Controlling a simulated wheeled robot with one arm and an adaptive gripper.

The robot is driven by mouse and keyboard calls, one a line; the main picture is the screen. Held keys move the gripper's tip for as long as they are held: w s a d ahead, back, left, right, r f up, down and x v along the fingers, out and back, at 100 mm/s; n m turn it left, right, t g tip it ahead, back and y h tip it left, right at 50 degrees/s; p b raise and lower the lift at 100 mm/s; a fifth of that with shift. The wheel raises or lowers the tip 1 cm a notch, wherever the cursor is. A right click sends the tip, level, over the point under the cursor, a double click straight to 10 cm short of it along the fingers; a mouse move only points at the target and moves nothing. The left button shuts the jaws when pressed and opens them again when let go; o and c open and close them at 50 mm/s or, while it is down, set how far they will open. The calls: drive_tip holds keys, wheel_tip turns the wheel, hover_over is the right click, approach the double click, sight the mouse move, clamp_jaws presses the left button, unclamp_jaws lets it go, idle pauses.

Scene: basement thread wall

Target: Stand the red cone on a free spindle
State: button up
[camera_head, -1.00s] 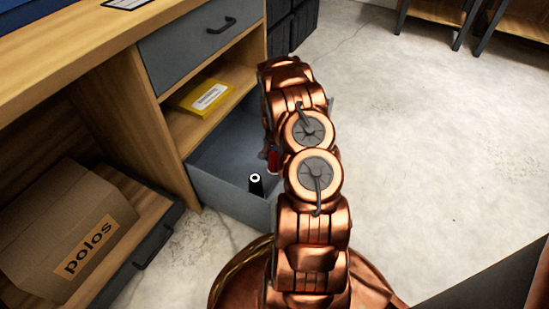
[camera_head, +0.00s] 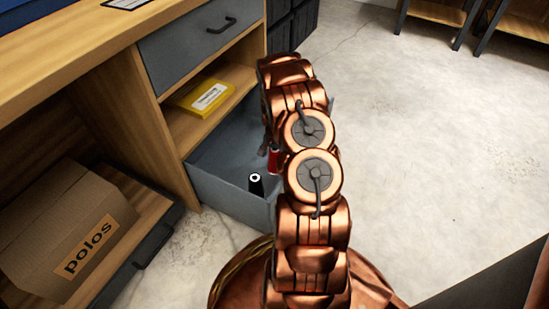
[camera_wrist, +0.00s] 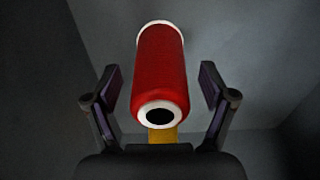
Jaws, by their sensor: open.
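The red cone (camera_wrist: 160,75) is a spool of red thread with white ends and a dark hole in its near end. In the wrist view it lies between the two fingers of my gripper (camera_wrist: 160,88), with a gap on each side. My gripper is open and not closed on it. In the head view the red cone (camera_head: 274,160) shows partly beside my arm, inside the open grey drawer (camera_head: 230,200). My arm hides most of my gripper there. No spindle is visible in either view.
A black cone with a white top (camera_head: 256,184) stands in the drawer, near its front. A yellow box (camera_head: 206,96) lies on the shelf above. A cardboard box marked "polos" (camera_head: 65,235) is at the left. A yellow item (camera_wrist: 163,134) shows below the red cone. Floor at right is clear.

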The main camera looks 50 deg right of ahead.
drive_tip(key=s+a+r+n+p, duration=0.2)
drive_tip(key=a+r+p, duration=0.5)
drive_tip(key=r, duration=1)
drive_tip(key=s+a+r+n+p, duration=0.2)
drive_tip(key=a+r+p, duration=0.55)
drive_tip(key=r, duration=1.05)
drive_tip(key=s+a+r+n+p, duration=0.25)
drive_tip(key=a+r+p, duration=0.5)
drive_tip(key=r, duration=0.95)
drive_tip(key=s+a+r+n+p, duration=0.2)
drive_tip(key=s+a+r+p, duration=0.3)
drive_tip(key=r, duration=0.5)
drive_tip(key=s+a+r+n+g+p, duration=0.1)
drive_tip(key=s+a+r+n+p, duration=0.2)
drive_tip(key=s+r+p, duration=0.7)
drive_tip(key=s+a+r+n+p, duration=0.2)
drive_tip(key=s+a+r+p, duration=0.5)
drive_tip(key=r, duration=0.3)
drive_tip(key=shift+s+n+g+p, duration=0.3)
drive_tip(key=shift+s+n+g, duration=0.05)
drive_tip(key=shift+g, duration=0.05)
drive_tip(key=shift+s+r, duration=0.2)
drive_tip(key=shift+s, duration=0.25)
